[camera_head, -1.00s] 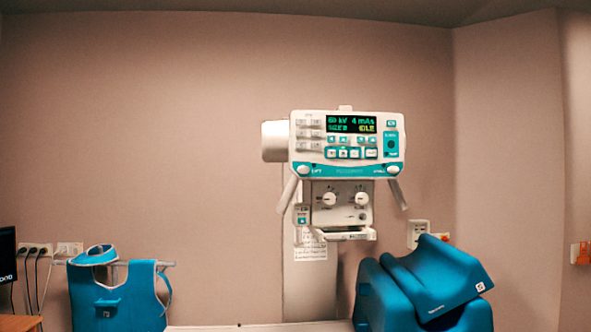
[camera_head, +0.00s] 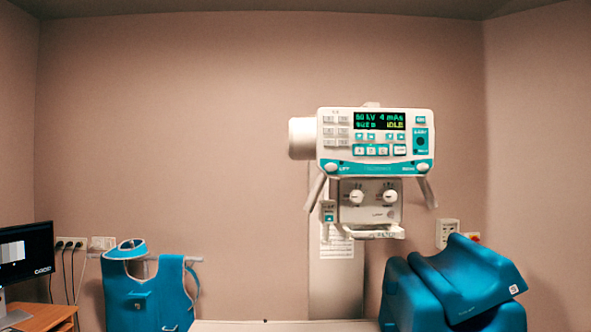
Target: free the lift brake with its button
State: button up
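The x-ray tube head's control panel (camera_head: 375,143) faces me right of centre in the head view, with a lit green and yellow display. A grey collimator box (camera_head: 368,200) with two knobs hangs below the panel. The head is carried on a pale column (camera_head: 336,275). My gripper is not in view.
A blue apron (camera_head: 147,297) hangs at the lower left, near a monitor (camera_head: 24,252) on a wooden desk (camera_head: 52,318). Blue cushions (camera_head: 455,285) stand at the lower right. A pale table edge (camera_head: 285,326) runs along the bottom. A wall socket box (camera_head: 447,233) is behind the cushions.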

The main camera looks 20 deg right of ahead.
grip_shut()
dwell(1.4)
